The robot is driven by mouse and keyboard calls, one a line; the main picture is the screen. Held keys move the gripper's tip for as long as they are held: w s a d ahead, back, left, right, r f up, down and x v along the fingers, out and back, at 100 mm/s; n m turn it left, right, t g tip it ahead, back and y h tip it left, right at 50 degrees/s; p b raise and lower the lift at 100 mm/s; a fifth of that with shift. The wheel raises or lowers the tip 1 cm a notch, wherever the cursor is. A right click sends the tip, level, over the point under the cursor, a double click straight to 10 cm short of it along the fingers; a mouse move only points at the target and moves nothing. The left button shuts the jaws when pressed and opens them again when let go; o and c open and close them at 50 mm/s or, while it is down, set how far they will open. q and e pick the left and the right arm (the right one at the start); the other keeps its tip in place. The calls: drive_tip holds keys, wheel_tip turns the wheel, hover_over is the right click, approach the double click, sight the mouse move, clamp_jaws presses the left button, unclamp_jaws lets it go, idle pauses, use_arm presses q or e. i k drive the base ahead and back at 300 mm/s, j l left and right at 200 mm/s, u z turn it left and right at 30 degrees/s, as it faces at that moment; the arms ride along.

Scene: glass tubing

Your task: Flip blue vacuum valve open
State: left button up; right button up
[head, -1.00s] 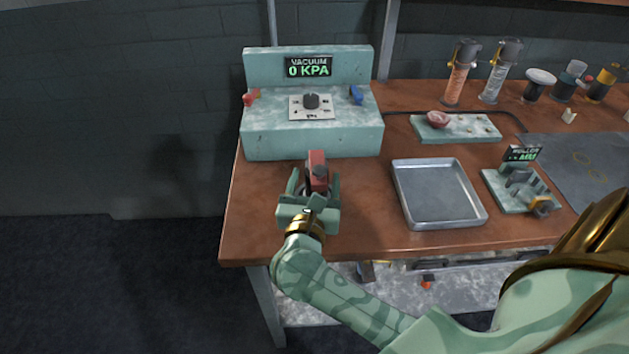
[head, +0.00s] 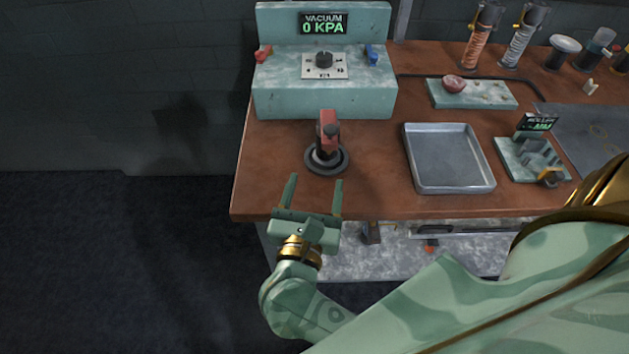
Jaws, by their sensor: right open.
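The blue vacuum valve (head: 372,55) is a small blue lever at the right of the vacuum console (head: 325,97), whose display (head: 323,24) reads VACUUM 0 KPA. A red lever (head: 263,54) sits at the console's left, with a dark knob (head: 324,60) on a white dial plate between them. My right gripper (head: 316,183) is open and empty at the table's front edge, in front of a red-topped device on a round dark base (head: 327,160). It is well short of the console. My left gripper does not show.
A metal tray (head: 448,160) lies right of the red-topped device. Tubes and jars stand at the back right. The tabletop left of the red-topped device is clear.

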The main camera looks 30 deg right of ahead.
sight(372, 57)
drive_tip(key=z, duration=1.35)
